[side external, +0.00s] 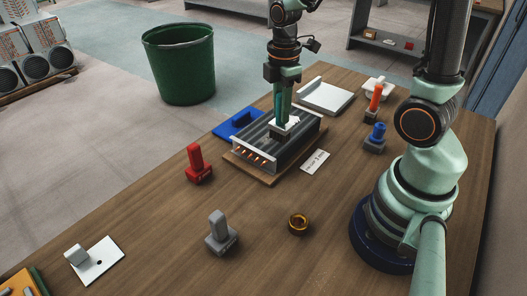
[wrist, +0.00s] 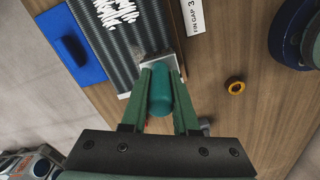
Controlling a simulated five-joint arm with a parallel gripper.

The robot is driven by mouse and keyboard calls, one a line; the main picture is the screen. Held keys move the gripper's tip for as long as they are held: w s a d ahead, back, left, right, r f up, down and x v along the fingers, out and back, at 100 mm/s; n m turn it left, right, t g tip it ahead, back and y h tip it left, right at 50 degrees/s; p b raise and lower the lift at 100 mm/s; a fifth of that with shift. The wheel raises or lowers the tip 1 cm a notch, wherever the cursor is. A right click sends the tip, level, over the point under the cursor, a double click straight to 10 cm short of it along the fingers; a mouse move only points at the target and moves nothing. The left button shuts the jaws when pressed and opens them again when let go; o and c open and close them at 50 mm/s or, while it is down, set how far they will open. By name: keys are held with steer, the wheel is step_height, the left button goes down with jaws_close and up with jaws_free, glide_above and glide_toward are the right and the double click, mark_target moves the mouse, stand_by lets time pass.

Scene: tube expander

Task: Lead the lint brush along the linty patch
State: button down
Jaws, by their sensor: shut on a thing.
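My gripper (side external: 282,108) is shut on the teal upright handle of the lint brush (wrist: 160,95). The brush's pale grey head (wrist: 158,66) is at the fins, near one end of the finned coil block (side external: 268,150); I cannot tell whether it touches them. The linty patch (wrist: 116,14) shows as white squiggly marks on the dark fins, up and left of the brush head in the wrist view. In the side view, white shows just behind the brush, partly hidden by it and my gripper. The block lies on a wooden board with copper tube ends at its front.
A blue block (side external: 238,122) and a white tray (side external: 325,96) flank the coil. A white label card (side external: 315,161) lies beside it. Red (side external: 197,165), grey (side external: 220,236), blue (side external: 375,138) and orange (side external: 376,97) upright tools and a brass ring (side external: 298,222) stand around. The front table is mostly clear.

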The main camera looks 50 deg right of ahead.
steer(key=shift+f, duration=0.55)
steer(key=shift+f, duration=0.3)
steer(key=shift+w+r, duration=0.1)
steer(key=shift+w, duration=3.2)
step_height(320, 180, up, 2)
steer(key=shift+r, duration=0.15)
steer(key=s+a, duration=0.2)
steer(key=s, duration=0.4)
steer(key=shift+s+f, duration=0.3)
steer(key=shift+f, duration=0.1)
